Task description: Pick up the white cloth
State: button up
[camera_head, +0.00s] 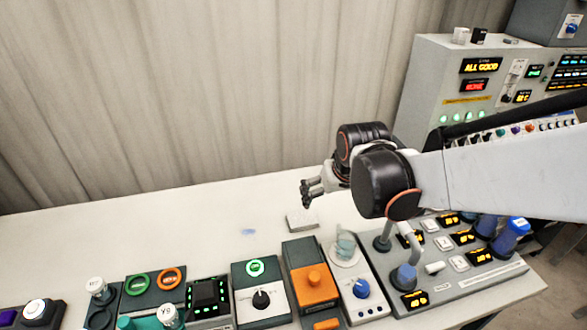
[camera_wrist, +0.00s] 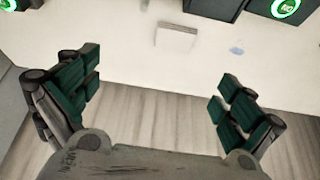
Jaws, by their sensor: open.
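The white cloth (camera_head: 302,221) looks like a small flat folded square lying on the white table, behind the row of devices. It also shows in the wrist view (camera_wrist: 176,37), near the top and beyond my fingertips. My gripper (camera_head: 311,190) is above the table, just over and behind the cloth in the head view. In the wrist view my gripper (camera_wrist: 158,86) has its two green-padded fingers spread wide, with nothing between them. The cloth is apart from the fingers and unobstructed in both views.
A small blue patch (camera_head: 248,232) lies beside the cloth. A tall control panel (camera_head: 470,85) stands at right. The table's left back area is clear.

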send_near(303, 218)
jog(key=f, duration=0.1)
jog(key=w+f+b, duration=0.1)
jog(key=shift+w+f+n+g, duration=0.25)
jog(key=shift+f+n+g, duration=0.15)
jog(key=shift+b+x, duration=1.3)
jog(key=shift+x, duration=1.45)
jog(key=shift+a+r, duration=0.15)
jog(key=c, duration=0.9)
jog(key=shift+c, duration=0.2)
notch_tip(303, 218, up, 20)
jog(key=p, duration=0.5)
jog(key=shift+p, duration=0.3)
